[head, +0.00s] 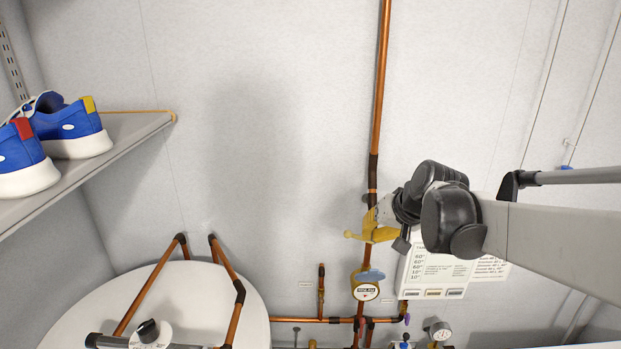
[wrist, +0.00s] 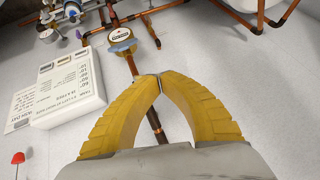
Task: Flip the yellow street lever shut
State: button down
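My gripper (head: 352,235) has yellow ribbed fingers and is in front of the vertical copper pipe (head: 379,90), above the round meter (head: 366,291). In the wrist view the fingertips (wrist: 158,76) meet, with no object seen between them. The pipe (wrist: 131,62) runs behind them. I cannot pick out the yellow street lever for certain. My fingers may hide part of the pipework.
A white chart box (head: 433,272) hangs right of the pipe. A white tank (head: 75,305) with copper pipes stands at lower left. Blue shoes (head: 70,128) sit on a shelf (head: 125,130) at left. A red knob (wrist: 18,158) shows in the wrist view. The upper middle wall is clear.

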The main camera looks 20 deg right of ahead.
jog(key=w+d+r+p, duration=0.4)
jog(key=d+r+p, duration=0.1)
jog(key=shift+m, duration=0.4)
jog(key=x, duration=0.4)
jog(key=p+x, duration=0.1)
jog(key=x, duration=0.3)
jog(key=a+p+x, duration=0.1)
jog(key=x, duration=0.3)
jog(key=shift+s+f, duration=0.2)
jog(key=shift+f, duration=0.15)
jog(key=shift+a+f, duration=0.15)
jog(key=shift+f, duration=0.35)
jog(key=shift+s, duration=0.1)
jog(key=a+f+b, duration=0.1)
jog(key=b, duration=0.2)
jog(key=shift+f+h, duration=0.2)
jog(key=shift+h, duration=0.2)
jog(key=shift+a+f+b, duration=0.2)
jog(key=shift+f+b, duration=0.05)
jog(key=shift+b, duration=0.6)
jog(key=shift+w+r, duration=0.25)
